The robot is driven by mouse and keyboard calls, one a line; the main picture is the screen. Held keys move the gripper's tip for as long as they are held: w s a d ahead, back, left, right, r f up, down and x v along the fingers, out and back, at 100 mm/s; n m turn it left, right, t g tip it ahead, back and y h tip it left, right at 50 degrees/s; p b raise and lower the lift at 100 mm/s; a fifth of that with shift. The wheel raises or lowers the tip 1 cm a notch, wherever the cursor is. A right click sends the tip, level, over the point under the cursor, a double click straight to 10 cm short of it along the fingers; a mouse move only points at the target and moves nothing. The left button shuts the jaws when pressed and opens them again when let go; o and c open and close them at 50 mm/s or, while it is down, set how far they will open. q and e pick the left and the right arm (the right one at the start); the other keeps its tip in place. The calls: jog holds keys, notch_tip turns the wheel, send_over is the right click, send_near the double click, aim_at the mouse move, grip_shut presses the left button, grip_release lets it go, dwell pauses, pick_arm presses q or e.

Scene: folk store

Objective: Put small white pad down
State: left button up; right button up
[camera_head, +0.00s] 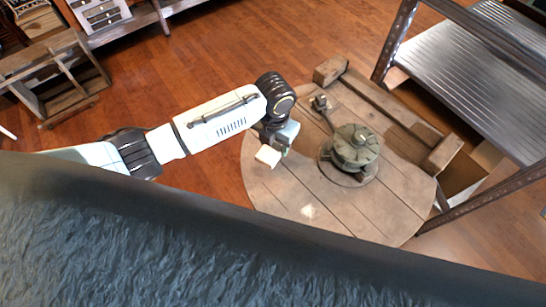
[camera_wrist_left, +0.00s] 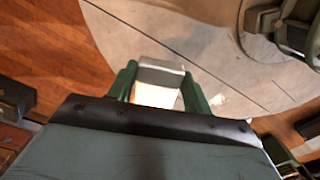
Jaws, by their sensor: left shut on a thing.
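The small white pad (camera_head: 268,156) is a pale block at the end of my left arm, over the left part of the round wooden table (camera_head: 290,197). My left gripper (camera_head: 284,150) is shut on it. In the left wrist view the pad (camera_wrist_left: 157,85) sits between the two green fingers of my left gripper (camera_wrist_left: 157,92), with the table top (camera_wrist_left: 200,45) behind it. I cannot tell whether the pad touches the table. My right gripper is not in view.
A grey-green round mechanical object (camera_head: 353,148) stands on the table, right of my left gripper. A small metal part (camera_head: 320,104) and wooden beams (camera_head: 385,105) lie at the back. The front left of the table is bare. A metal-framed shelf (camera_head: 480,75) stands at right.

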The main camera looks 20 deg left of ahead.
aim_at(274, 154)
pick_arm(q)
jog(key=shift+f+b, duration=0.6)
jog(key=shift+f, duration=2.45)
jog(key=shift+f, duration=0.1)
jog(key=o, duration=0.9)
jog(key=shift+r, duration=0.2)
notch_tip(274, 154, up, 12)
jog(key=p, duration=0.2)
jog(key=shift+f+p, duration=0.1)
jog(key=shift+p, duration=0.25)
